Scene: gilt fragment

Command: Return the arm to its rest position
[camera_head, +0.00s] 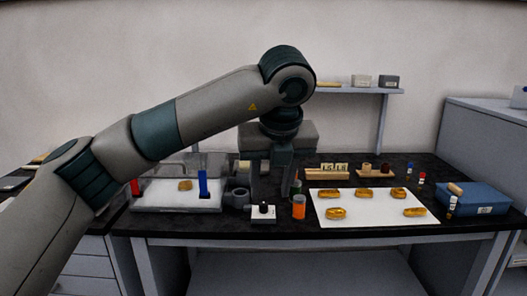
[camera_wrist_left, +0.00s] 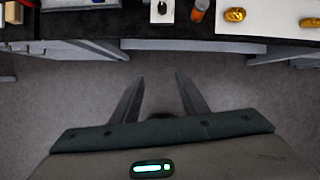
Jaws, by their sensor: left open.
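My left arm (camera_head: 155,130) reaches in from the left across the head view, with its wrist bent downward. My left gripper (camera_head: 270,190) hangs in front of the bench, pointing down. In the left wrist view its fingers (camera_wrist_left: 158,80) are spread apart, with only grey floor between them. Nothing is held. The bench front edge lies beyond the fingertips in that view. My right gripper is in neither view.
The dark bench (camera_head: 190,226) carries a clear tray (camera_head: 150,208), an orange bottle (camera_head: 299,207), a white mat (camera_head: 374,213) with several gilt pieces, and a blue box (camera_head: 483,198). A wall shelf (camera_head: 350,91) is behind. The floor (camera_wrist_left: 60,105) before the bench looks clear.

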